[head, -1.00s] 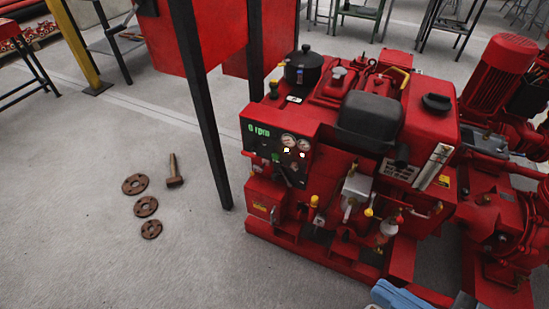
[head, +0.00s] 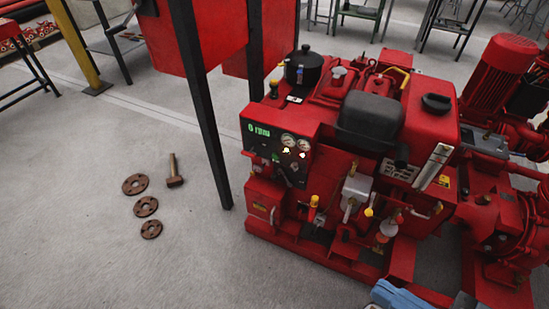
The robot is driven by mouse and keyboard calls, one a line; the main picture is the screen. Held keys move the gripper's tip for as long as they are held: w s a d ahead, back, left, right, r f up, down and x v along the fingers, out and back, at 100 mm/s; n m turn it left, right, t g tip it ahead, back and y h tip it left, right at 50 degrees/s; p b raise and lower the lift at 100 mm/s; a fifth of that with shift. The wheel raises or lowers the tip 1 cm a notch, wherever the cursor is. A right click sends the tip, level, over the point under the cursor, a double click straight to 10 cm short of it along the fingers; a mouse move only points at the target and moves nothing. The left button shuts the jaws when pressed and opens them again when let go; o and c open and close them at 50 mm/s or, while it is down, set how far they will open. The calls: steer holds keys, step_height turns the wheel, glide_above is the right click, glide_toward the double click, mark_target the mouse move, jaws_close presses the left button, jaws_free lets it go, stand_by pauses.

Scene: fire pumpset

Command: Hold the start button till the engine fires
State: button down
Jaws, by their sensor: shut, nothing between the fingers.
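The red engine pumpset (head: 345,170) stands right of centre. Its dark control panel (head: 270,142) faces left and front, with a green readout (head: 258,129) that looks like 0 rpm. Two round gauges (head: 288,140) sit right of the readout, with small lit yellowish lamps (head: 287,151) below them. A small greenish spot (head: 276,158) lies low on the panel; I cannot tell which control is the start button. My gripper is not in view. Only a blue and grey part of my arm shows at the bottom edge, right of centre.
A red cabinet on black legs (head: 205,110) stands just left of the panel. Several rusty flanges (head: 146,206) and a hammer-like tool (head: 174,171) lie on the floor at left. Red pump parts and a motor (head: 500,75) fill the right. The floor at front left is clear.

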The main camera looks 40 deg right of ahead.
mark_target(275, 157)
stand_by(0.6)
steer(key=w+d+f+m+t+h, duration=0.1)
steer(key=w+d+f+m, duration=0.1)
steer(key=w+f+m, duration=0.6)
steer(key=w+d+f+m+t+h, duration=0.1)
steer(key=w+d+f+m, duration=0.1)
steer(key=w+f+m, duration=0.6)
steer(key=w+d+f+m+h, duration=0.2)
steer(key=w+m, duration=0.5)
steer(key=w, duration=0.5)
steer(key=w+d+f+m+g+h, duration=0.1)
steer(key=w+d+f+m+h, duration=0.2)
steer(key=w+f+m, duration=0.4)
steer(key=w+d+m, duration=0.1)
steer(key=w, duration=0.3)
steer(key=shift+w+d, duration=0.35)
steer(key=shift+d, duration=0.05)
steer(key=shift+d+f, duration=0.1)
steer(key=w+d+b, duration=0.3)
steer(key=d+b, duration=0.2)
steer(key=d, duration=0.3)
